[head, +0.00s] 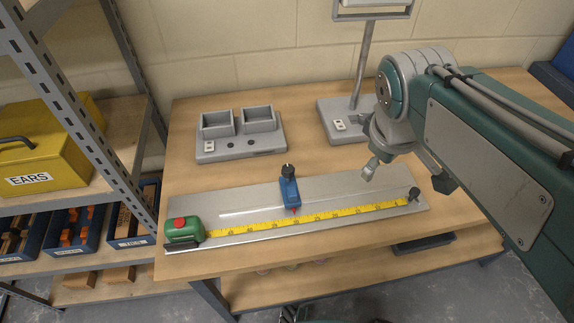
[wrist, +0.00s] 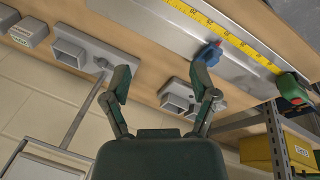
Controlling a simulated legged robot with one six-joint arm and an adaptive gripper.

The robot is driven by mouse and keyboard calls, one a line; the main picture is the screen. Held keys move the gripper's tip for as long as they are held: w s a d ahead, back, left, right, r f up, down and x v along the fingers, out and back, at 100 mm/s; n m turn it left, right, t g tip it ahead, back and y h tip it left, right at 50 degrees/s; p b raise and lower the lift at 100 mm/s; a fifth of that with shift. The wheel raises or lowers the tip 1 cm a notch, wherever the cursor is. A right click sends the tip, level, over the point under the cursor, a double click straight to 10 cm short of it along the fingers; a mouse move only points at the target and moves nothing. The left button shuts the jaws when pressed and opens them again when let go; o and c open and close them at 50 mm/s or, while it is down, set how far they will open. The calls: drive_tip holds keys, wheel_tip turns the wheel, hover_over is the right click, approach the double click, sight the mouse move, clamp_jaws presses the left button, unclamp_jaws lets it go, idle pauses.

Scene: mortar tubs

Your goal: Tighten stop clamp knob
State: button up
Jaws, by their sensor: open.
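The stop clamp (head: 289,193) is a blue block with a red pointer at its front, sitting across the metal plate (head: 350,189) near its middle. Its dark knob (head: 287,170) stands at the clamp's back end. The clamp also shows in the wrist view (wrist: 209,53), where I cannot make out the knob clearly. My gripper (head: 369,172) hangs above the plate's back edge, to the right of the clamp and apart from it. In the wrist view my gripper (wrist: 160,76) has its two fingers spread, with nothing between them.
Behind are a grey twin-cup holder (head: 240,146) and a grey stand (head: 343,125). Shelving with a yellow box (head: 45,150) is left.

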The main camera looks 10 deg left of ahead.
drive_tip(key=w+a+f+n+g+h, duration=0.1)
drive_tip(key=w+a+n, duration=0.1)
drive_tip(key=a+n, duration=0.25)
drive_tip(key=w+a+f+n+h, duration=0.1)
drive_tip(key=w+a+n, duration=0.2)
drive_tip(key=a, duration=0.3)
drive_tip(key=n+h, duration=0.1)
drive_tip(key=n, duration=0.6)
approach(287, 168)
drive_tip(key=x, duration=0.9)
drive_tip(key=shift+w+d+f, duration=0.1)
drive_tip(key=shift+w+f, duration=0.05)
drive_tip(key=shift+f, duration=0.15)
clamp_jaws()
